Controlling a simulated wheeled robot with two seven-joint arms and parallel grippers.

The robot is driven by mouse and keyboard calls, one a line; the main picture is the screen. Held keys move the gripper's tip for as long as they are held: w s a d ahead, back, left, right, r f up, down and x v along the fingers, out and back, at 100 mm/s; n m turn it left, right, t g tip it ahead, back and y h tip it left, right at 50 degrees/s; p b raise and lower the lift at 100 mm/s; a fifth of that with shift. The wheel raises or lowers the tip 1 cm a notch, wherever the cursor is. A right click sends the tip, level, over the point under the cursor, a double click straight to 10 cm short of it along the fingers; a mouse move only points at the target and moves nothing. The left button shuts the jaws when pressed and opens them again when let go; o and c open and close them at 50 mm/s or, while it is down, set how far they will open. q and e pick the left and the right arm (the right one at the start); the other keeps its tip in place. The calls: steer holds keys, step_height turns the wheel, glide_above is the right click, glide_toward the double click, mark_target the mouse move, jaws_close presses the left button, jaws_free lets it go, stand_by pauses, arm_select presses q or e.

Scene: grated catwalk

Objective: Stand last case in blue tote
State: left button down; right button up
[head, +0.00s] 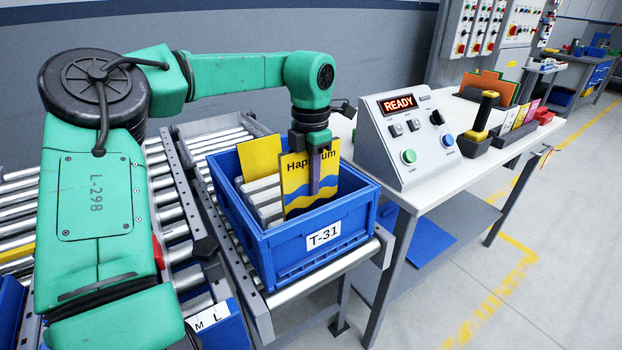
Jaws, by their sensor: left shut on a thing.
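The blue tote (290,262), labelled T-31, stands on a roller conveyor. A yellow case (294,178) with dark lettering and blue waves is upright inside the tote's opening, its upper part above the rim. My left gripper (315,188) is shut on this case from above, and its finger covers part of the lettering. The case's lower edge is hidden by the tote wall, so I cannot tell whether it touches the floor. Another plain yellow panel (260,158) stands behind it in the tote. My right gripper is not in view.
A control box (408,138) showing READY stands on the white table (470,170) right of the tote. A black and yellow handled device (482,125) and a rack of upright coloured cards (515,128) are farther right. The floor at right is clear.

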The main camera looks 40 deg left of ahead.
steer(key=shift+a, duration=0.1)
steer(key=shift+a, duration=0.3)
arm_select(q)
steer(key=shift+r, duration=0.1)
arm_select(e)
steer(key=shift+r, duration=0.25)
arm_select(q)
steer(key=shift+p, duration=0.3)
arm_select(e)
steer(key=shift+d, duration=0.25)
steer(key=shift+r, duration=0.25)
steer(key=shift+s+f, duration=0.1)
arm_select(q)
steer(key=shift+f+b, duration=2.6)
steer(key=shift+f, duration=1.75)
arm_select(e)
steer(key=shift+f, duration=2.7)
arm_select(q)
steer(key=c, duration=0.8)
jaws_free()
